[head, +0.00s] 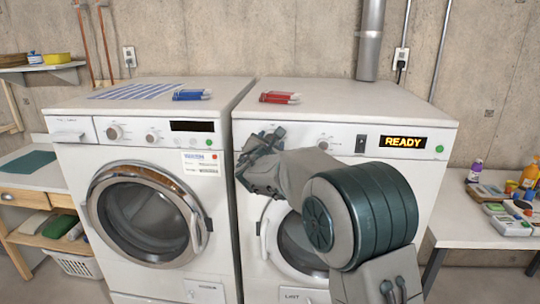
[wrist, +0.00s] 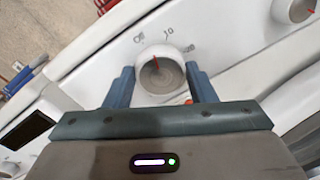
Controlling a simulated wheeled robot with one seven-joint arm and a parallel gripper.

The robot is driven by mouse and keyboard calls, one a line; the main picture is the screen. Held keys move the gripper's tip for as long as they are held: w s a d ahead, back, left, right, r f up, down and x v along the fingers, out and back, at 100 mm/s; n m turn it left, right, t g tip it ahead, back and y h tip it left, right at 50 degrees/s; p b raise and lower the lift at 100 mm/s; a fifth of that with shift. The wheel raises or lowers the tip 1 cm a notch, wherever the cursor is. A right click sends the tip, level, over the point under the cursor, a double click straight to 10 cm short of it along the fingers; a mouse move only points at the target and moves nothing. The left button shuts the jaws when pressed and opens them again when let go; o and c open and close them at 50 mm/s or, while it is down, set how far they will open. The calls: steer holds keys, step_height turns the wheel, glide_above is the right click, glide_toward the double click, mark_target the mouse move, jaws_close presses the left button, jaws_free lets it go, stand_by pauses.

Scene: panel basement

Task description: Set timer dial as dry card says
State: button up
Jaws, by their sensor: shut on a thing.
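The timer dial (wrist: 160,74) is a round white-and-grey knob with a red pointer line in the wrist view. In the head view my gripper (head: 256,143) is at the left of the right machine's panel (head: 348,137) and hides the dial. A white card (head: 203,163) with blue print is on the left machine's front; its small text is unreadable. I cannot tell whether it is the dry card.
A second knob (wrist: 296,9) is to the right on the panel. A display (head: 403,142) reads "READY", with a green button (head: 439,148) beside it. Red (head: 280,97) and blue (head: 192,95) bundles lie on the machine tops. A side table (head: 490,228) at right holds bottles and boxes.

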steer(key=m+b, duration=1)
steer(key=m, duration=0.1)
steer(key=m+y+b, duration=0.1)
steer(key=m+b, duration=0.9)
steer(key=m, duration=0.2)
steer(key=m+y+b, duration=0.1)
steer(key=m+b, duration=1)
steer(key=m, duration=0.1)
steer(key=shift+f+t, duration=0.3)
steer(key=shift+f, duration=0.1)
steer(key=shift+r+m+b, duration=0.1)
steer(key=shift+m+b, duration=0.3)
steer(key=shift+m, duration=2.2)
steer(key=o, duration=1)
steer(key=shift+c, duration=0.2)
